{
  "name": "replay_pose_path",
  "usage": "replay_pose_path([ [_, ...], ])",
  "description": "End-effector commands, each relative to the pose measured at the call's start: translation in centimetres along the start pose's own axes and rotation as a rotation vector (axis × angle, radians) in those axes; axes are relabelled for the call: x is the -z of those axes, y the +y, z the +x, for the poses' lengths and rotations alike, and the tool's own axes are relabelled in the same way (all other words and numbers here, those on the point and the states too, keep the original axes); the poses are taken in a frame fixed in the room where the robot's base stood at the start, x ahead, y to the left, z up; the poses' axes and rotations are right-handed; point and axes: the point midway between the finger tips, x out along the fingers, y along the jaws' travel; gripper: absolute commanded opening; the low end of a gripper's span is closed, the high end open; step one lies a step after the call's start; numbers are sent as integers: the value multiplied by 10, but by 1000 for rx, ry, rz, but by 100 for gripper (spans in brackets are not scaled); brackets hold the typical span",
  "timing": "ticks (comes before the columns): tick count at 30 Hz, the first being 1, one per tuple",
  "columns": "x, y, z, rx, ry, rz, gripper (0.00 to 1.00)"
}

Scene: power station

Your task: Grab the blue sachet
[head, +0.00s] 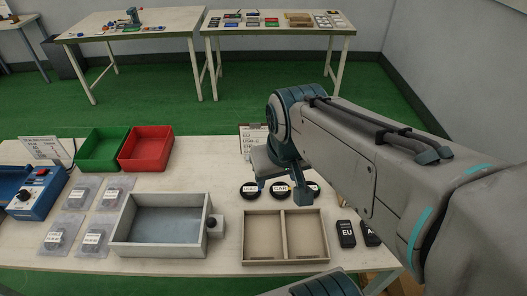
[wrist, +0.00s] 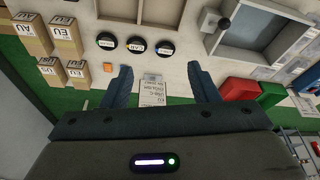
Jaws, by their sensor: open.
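I cannot make out a blue sachet for certain in either view. Several clear, flat sachets with pale labels (head: 78,197) lie on the near table at the left, left of the grey tray. None of them looks plainly blue. My gripper (head: 275,184) hangs over the back middle of the near table, behind the two-part tray and well right of the sachets. In the wrist view my gripper (wrist: 160,80) has its two fingers wide apart with nothing held between them. A white printed card (wrist: 152,92) shows beyond the gap.
A grey open tray (head: 207,225) with a side knob stands mid-table. A beige two-part tray (head: 285,211), black round pieces (head: 250,188) and black boxes (head: 347,234) are to the right. Green (head: 101,163) and red (head: 146,162) bins stand behind. A blue device (head: 40,196) sits far left.

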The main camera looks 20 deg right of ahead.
Motion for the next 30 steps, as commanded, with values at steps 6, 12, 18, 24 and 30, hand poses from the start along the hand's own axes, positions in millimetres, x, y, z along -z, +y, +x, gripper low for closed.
replay_pose_path([
  [6, 64, 17, 28, -20, -60, 49, 55],
  [12, 127, 37, 66, -30, -118, 86, 55],
  [18, 182, 71, 120, -38, -176, 139, 55],
  [24, 224, 111, 188, -40, -232, 195, 55],
  [30, 248, 147, 248, -37, -275, 240, 55],
])
